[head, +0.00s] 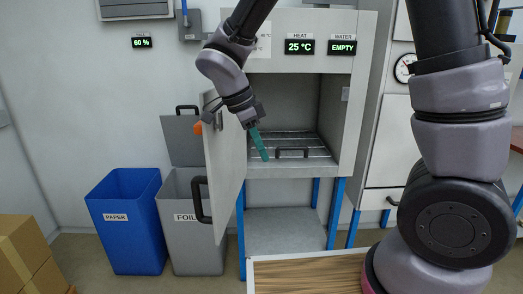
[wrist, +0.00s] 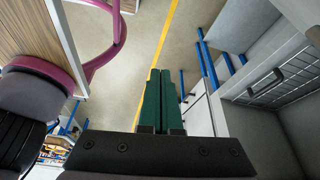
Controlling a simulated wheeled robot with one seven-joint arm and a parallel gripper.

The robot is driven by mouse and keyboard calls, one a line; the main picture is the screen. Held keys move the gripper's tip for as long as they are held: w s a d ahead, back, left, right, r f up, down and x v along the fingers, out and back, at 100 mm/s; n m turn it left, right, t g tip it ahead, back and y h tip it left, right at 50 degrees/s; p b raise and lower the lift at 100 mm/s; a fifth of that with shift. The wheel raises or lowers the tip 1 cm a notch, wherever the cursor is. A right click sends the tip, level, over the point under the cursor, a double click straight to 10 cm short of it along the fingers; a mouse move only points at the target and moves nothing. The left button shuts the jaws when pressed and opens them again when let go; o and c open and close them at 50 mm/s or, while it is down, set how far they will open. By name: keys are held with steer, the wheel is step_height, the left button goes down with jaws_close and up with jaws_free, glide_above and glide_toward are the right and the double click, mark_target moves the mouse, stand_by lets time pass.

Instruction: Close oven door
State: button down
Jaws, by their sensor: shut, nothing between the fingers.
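The oven (head: 300,48) is a light grey cabinet on blue legs, with its front opening uncovered. Its door (head: 226,165) stands open, hinged at the left and swung out toward me. A black handle (head: 201,200) is on the door's outer face, low at the left. My gripper (head: 263,157) has green fingers, shut and empty. In the head view it shows in front of the oven opening, right of the door's inner face. I cannot tell whether it touches the door. The shut green fingers (wrist: 160,85) also show in the wrist view, pointing away with floor beyond.
A blue PAPER bin (head: 127,220) and a grey FOIL bin (head: 190,225) stand left of the door. A wire rack (head: 290,145) is inside the oven. A wooden-topped surface (head: 305,276) is in front, and cardboard boxes (head: 28,255) are at far left.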

steer(key=v, duration=1)
steer(key=shift+r, duration=0.4)
steer(key=shift+a, duration=0.1)
